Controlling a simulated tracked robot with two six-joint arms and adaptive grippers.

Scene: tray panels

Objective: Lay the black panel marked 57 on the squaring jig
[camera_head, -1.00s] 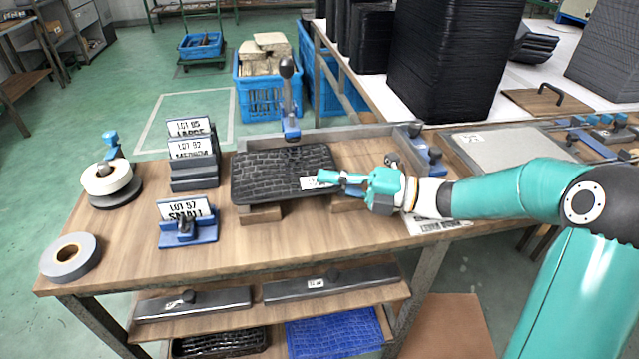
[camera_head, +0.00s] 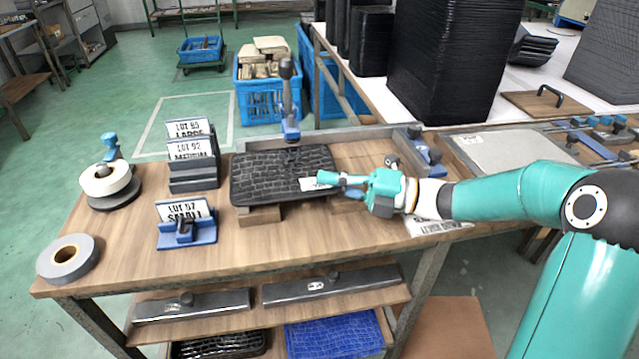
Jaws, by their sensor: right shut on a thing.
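A black textured panel (camera_head: 270,178) lies level on the squaring jig, over its wooden support blocks (camera_head: 262,216). A white label (camera_head: 312,184) sits at the panel's right front corner; its number is too small to read. The jig's grey back fence (camera_head: 350,134) runs behind the panel, and an upright clamp with a dark knob (camera_head: 290,100) stands at its rear edge. My right gripper (camera_head: 330,180) is shut on the panel's right edge by the label. My left gripper is not in view.
Lot signs, one reading LOT 57 SMALL (camera_head: 185,220), stand left of the jig. Tape rolls (camera_head: 68,257) lie at the table's left end. Tall black stacks (camera_head: 450,65) stand behind on the right. Bare table (camera_head: 270,248) lies in front of the jig.

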